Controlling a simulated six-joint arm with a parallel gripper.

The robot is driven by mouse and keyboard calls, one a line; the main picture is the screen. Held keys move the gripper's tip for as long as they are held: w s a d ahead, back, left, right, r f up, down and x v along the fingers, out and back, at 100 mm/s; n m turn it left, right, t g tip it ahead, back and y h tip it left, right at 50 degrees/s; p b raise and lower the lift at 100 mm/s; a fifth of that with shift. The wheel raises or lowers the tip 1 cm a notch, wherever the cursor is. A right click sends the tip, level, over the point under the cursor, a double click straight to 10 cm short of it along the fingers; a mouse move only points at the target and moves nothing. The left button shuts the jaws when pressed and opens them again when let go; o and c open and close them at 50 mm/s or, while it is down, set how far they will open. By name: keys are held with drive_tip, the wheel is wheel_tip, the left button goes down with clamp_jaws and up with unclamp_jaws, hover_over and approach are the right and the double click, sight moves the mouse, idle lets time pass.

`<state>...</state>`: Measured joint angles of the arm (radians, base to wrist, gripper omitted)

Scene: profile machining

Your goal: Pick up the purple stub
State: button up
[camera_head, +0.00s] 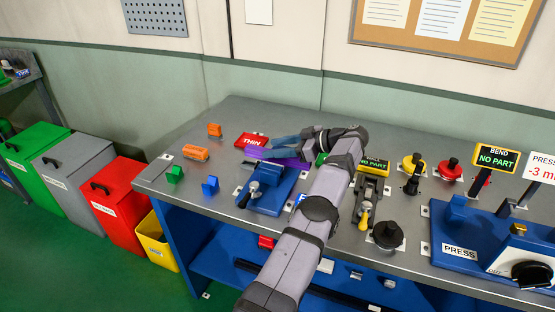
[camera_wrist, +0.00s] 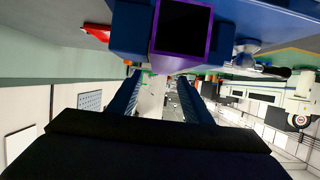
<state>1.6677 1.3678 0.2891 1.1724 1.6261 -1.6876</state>
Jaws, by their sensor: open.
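The purple stub (camera_head: 258,153) lies across the upper end of a blue clamp fixture (camera_head: 268,196) on the bench. In the wrist view the stub (camera_wrist: 178,62) shows as a square purple frame with a dark hollow, end-on, with blue fixture parts around it. My gripper (camera_head: 280,141) has blue fingers and is just above and behind the stub in the head view. In the wrist view my gripper (camera_wrist: 162,80) is open with nothing between the fingers, and the stub is beyond the tips.
A red THIN sign (camera_head: 251,140) lies left of my gripper. Orange blocks (camera_head: 196,153), a green block (camera_head: 175,174) and a blue block (camera_head: 210,186) stand on the left of the bench. The bend station (camera_head: 371,184) and blue press (camera_head: 470,235) stand right.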

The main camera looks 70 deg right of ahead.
sight(262, 150)
drive_tip(key=shift+w+f, duration=0.25)
drive_tip(key=shift+w, duration=0.25)
drive_tip(key=shift+w, duration=0.1)
drive_tip(key=shift+w+f+p, duration=0.15)
drive_tip(key=shift+w+p, duration=0.2)
drive_tip(key=shift+w, duration=0.25)
drive_tip(key=p+x, duration=0.2)
drive_tip(key=x, duration=0.1)
drive_tip(key=shift+w+f, duration=0.3)
drive_tip(key=shift+f, duration=0.05)
clamp_jaws()
